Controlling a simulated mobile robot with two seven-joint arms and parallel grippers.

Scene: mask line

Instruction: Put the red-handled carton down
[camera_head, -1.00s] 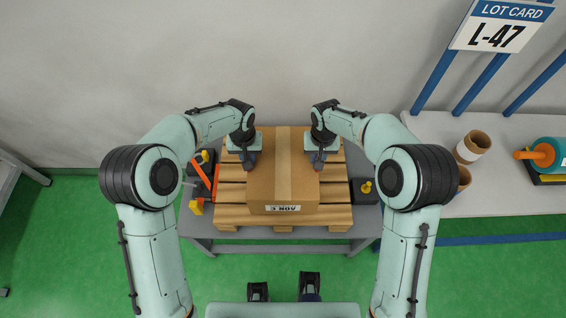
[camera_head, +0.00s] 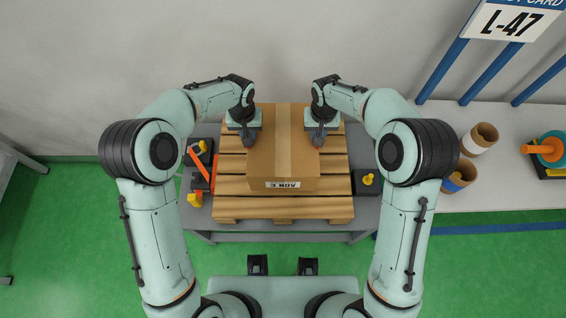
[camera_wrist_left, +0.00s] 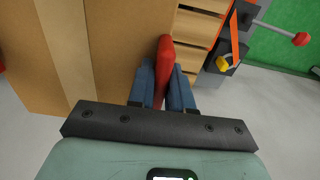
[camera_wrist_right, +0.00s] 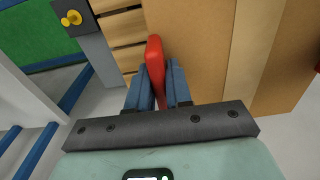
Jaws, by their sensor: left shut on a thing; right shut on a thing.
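The brown carton (camera_head: 283,150) is over the wooden pallet (camera_head: 230,206), with a tape strip along its top and a label on its near edge. My left gripper (camera_head: 247,136) is at its left side, shut on a red handle (camera_wrist_left: 164,62) that shows in the left wrist view. My right gripper (camera_head: 319,136) is at its right side, shut on the other red handle (camera_wrist_right: 155,60) in the right wrist view. The carton looks level. I cannot tell whether its underside touches the pallet.
The pallet lies on a grey table (camera_head: 280,236). Orange and yellow tools (camera_head: 198,175) lie left of it, and a dark block with a yellow knob (camera_head: 367,181) lies right.

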